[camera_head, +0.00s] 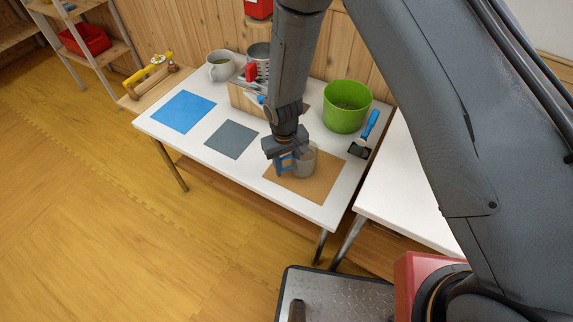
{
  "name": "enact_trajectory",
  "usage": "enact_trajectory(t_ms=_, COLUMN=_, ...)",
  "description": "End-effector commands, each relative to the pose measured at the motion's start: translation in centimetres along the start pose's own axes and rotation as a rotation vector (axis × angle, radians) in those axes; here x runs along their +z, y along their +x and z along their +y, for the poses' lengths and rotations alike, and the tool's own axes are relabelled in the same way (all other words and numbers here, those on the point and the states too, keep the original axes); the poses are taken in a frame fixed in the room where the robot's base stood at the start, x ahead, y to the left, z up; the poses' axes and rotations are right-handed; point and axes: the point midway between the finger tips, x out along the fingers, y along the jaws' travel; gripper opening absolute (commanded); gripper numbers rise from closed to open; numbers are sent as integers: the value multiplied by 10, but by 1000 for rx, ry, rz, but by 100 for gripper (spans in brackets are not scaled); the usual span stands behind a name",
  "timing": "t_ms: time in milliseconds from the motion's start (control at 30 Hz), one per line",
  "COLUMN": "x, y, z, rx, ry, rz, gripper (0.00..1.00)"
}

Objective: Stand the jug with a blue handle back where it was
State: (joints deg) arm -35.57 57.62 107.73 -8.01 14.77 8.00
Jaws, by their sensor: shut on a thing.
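A grey jug (305,162) with a blue handle (284,164) is over the brown mat (322,191) at the right of the white table. My gripper (285,154) is shut on the jug at its handle side, reaching down from above. The jug looks upright. Its upper left part is partly hidden by my gripper. I cannot tell whether its base touches the mat. A blue mat (183,111) and a grey mat (231,139) lie bare to the left on the same table.
A green pot (346,106) stands behind the jug, with a blue-handled brush (364,134) at its right. A wooden box (243,99) holding tools, a metal can (259,58) and a pale mug (220,66) stand at the back. Another white table (405,190) adjoins at right.

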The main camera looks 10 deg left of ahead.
Motion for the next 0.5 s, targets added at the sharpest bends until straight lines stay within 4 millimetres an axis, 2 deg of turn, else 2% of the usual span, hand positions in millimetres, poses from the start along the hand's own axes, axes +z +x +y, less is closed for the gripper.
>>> enact_trajectory(t_ms=500, x=0, y=6, z=0, rx=0, ry=0, rz=1, gripper=0)
